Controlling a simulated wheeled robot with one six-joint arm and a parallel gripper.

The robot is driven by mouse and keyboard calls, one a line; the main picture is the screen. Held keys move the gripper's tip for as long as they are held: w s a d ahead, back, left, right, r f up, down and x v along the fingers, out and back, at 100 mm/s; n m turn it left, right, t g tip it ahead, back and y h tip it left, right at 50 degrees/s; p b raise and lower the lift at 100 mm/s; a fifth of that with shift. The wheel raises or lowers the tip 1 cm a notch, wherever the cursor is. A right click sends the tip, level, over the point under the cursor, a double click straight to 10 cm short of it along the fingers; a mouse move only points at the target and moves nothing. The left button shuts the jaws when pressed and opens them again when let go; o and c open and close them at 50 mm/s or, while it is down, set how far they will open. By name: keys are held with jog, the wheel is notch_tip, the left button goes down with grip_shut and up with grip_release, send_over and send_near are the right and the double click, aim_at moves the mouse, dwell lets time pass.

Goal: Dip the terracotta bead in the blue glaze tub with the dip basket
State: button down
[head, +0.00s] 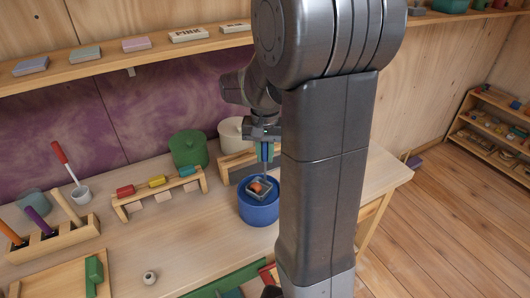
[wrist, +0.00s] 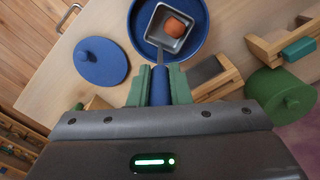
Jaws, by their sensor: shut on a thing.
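My gripper (head: 264,146) is shut on the blue handle (wrist: 160,86) of the dip basket; the handle also shows between the green jaw pads in the wrist view. The small grey metal basket (wrist: 172,44) is at the mouth of the blue glaze tub (head: 258,213). The terracotta bead (wrist: 179,26) lies in the basket and shows orange in the head view (head: 258,187). The tub's rim (wrist: 136,20) surrounds the basket in the wrist view. I cannot tell whether the basket touches the glaze.
A blue lid (wrist: 100,60) lies on the table beside the tub. A green lidded pot (head: 188,150), a cream pot (head: 231,134) and a wooden rack (head: 159,190) with coloured pieces stand near. A tool holder (head: 52,240) is at left. A shelf (head: 120,56) runs above.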

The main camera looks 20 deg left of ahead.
jog(key=shift+f+b, duration=1.5)
jog(key=shift+f, duration=0.85)
jog(key=shift+r, duration=0.15)
jog(key=shift+r+p, duration=2.6)
jog(key=shift+r, duration=0.4)
